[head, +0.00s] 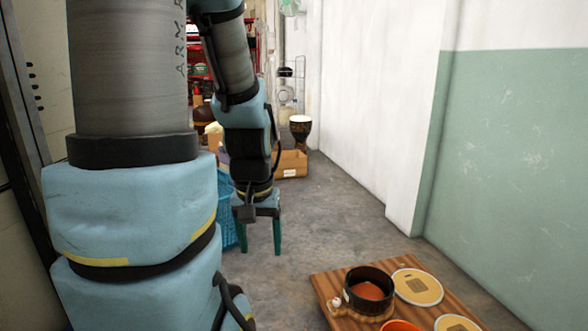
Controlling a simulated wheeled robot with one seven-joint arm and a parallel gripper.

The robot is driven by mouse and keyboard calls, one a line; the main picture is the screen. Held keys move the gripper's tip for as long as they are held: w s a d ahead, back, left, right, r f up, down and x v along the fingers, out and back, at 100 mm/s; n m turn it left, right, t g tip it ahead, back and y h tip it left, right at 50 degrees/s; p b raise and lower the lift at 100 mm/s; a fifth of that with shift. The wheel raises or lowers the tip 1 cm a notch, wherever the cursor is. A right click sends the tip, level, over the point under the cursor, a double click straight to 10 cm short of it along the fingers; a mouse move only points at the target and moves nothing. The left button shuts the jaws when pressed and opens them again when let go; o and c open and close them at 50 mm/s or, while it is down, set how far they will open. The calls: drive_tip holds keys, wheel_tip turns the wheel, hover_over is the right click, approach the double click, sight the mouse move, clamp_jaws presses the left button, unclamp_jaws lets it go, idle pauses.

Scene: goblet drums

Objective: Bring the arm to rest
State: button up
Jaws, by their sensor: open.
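My gripper (260,247) hangs pointing down at the end of my light-blue and grey arm, left of the picture's middle. Its two green fingers are apart, with nothing seen between them, and only bare floor shows behind. A small dark block sits on the front of the wrist. My arm's upper part fills the left side and hides much of what lies behind it. The gripper is clear of the wooden table at lower right.
A wooden tabletop (331,287) at lower right bears a dark round pot (354,299), pale discs (418,287) and an orange round thing (400,326). A goblet drum (300,130) and cardboard box (291,164) stand behind. A blue basket (227,215) is partly hidden. Grey floor is clear between.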

wheel_tip(320, 180, up, 23)
drive_tip(key=p, duration=2)
drive_tip(key=shift+f+p, duration=0.2)
drive_tip(key=shift+p, duration=0.2)
